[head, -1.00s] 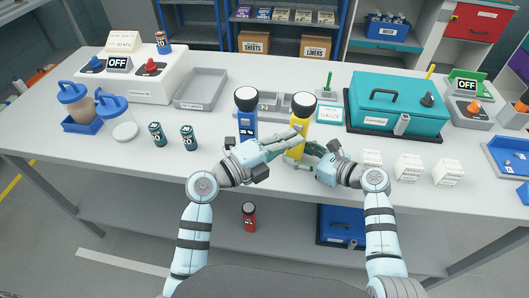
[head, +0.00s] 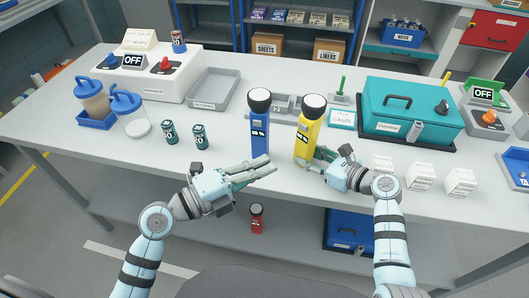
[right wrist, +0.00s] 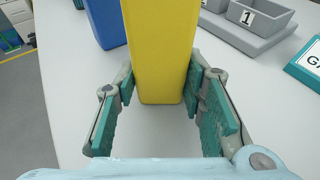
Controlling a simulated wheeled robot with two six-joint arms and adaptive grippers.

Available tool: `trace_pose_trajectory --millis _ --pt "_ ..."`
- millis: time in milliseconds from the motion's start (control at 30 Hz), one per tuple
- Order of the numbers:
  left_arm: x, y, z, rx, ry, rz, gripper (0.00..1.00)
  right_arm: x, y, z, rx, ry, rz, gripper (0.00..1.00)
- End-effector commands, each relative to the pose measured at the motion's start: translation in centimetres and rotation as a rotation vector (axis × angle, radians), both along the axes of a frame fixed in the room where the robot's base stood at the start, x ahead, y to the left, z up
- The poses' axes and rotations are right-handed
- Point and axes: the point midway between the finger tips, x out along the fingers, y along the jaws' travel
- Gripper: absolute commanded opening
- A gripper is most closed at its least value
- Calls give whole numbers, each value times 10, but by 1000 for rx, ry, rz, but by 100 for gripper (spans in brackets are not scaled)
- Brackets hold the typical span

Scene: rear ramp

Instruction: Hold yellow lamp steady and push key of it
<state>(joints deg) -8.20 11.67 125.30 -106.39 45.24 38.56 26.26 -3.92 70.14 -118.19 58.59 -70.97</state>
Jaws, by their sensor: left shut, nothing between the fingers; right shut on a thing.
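The yellow lamp (head: 307,138) stands on the table with a black and white round head on top and a dark label on its front. My right gripper (head: 313,163) is closed around its lower body. In the right wrist view the yellow body (right wrist: 160,50) stands between the two green-padded fingers (right wrist: 160,112), its base close to the tabletop. I cannot make out the key clearly. My left gripper (head: 272,167) is shut and empty, in front of the blue lamp and left of the yellow lamp, apart from the yellow lamp.
A blue lamp (head: 259,135) stands just left of the yellow one. Grey bins (head: 285,103) are behind. A teal case (head: 410,108) and white boxes (head: 421,177) are to the right. Two small cans (head: 200,136) stand left. The table's front edge is close.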

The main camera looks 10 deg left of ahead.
Motion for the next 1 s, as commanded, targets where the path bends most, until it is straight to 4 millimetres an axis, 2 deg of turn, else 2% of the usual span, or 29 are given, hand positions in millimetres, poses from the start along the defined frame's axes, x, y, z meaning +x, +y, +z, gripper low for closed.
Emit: trace_pose_trajectory --millis 33,167,533,667,900,1000 --pt "0 0 0 0 0 0 0 0 0 0 0 0 0 40" --pt "0 0 0 0 0 0 0 0 0 0 0 0 0 60" --pt "0 0 0 0 0 0 0 -2 -5 2 -1 -1 -2 60" --pt "0 0 0 0 0 0 0 -16 -25 8 -4 -3 -2 60" --pt "0 0 0 0 0 0 0 -52 -77 27 -6 -1 -1 60" --pt "0 0 0 -1 -1 1 0 -60 -89 33 0 0 -2 60"
